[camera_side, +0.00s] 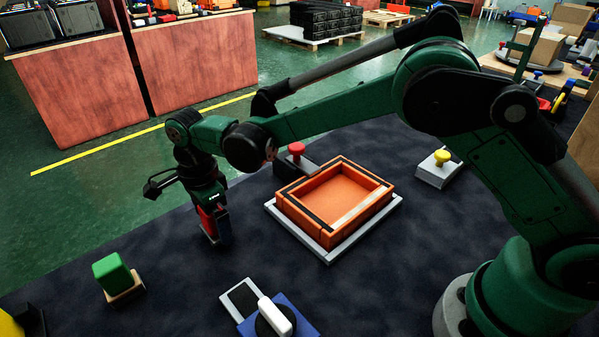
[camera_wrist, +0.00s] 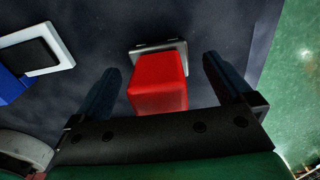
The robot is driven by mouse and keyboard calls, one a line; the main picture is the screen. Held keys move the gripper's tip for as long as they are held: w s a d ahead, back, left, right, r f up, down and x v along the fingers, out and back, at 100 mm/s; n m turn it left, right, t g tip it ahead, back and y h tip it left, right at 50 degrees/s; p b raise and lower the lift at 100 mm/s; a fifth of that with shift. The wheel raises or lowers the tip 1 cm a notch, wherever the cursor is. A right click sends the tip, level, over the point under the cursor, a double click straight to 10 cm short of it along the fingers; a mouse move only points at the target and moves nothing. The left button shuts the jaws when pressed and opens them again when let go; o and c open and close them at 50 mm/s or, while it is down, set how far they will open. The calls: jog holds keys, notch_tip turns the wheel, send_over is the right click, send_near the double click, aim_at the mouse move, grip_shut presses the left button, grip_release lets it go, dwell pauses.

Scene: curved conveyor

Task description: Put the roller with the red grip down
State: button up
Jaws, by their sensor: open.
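The roller with the red grip (camera_side: 205,221) stands on the dark mat at the left of the orange tray in the side view, partly hidden by my gripper (camera_side: 216,234). In the wrist view the red grip (camera_wrist: 158,84) is upright between the two fingers of my gripper (camera_wrist: 161,66), with a grey base (camera_wrist: 150,46) at its far end on the mat. My gripper is open, pointing down around the grip. A gap shows on each side between finger and grip.
An orange tray (camera_side: 286,204) sits on a grey board, with a red knob (camera_side: 297,148) behind it. A yellow knob (camera_side: 441,157) is at the right. A green-topped block (camera_side: 111,272) and a blue base with a white handle (camera_side: 275,316) are in front. Bare mat lies between.

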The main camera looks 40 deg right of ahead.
notch_tip(320, 180, up, 12)
jog(key=shift+w+f, duration=0.1)
jog(key=shift+f, duration=0.15)
jog(key=s+d+r+n+t, duration=0.4)
jog(key=s+d+n, duration=0.2)
jog(key=d+n, duration=0.45)
jog(key=s+d+f+n+t, duration=0.3)
jog(key=s+d+f+n, duration=0.1)
jog(key=s+d+n, duration=0.3)
jog(key=shift+s+d+f, duration=0.25)
jog(key=shift+s+f, duration=0.05)
jog(key=shift+s, duration=0.1)
jog(key=shift+n, duration=0.25)
jog(key=c, duration=0.4)
jog(key=shift+o, duration=0.2)
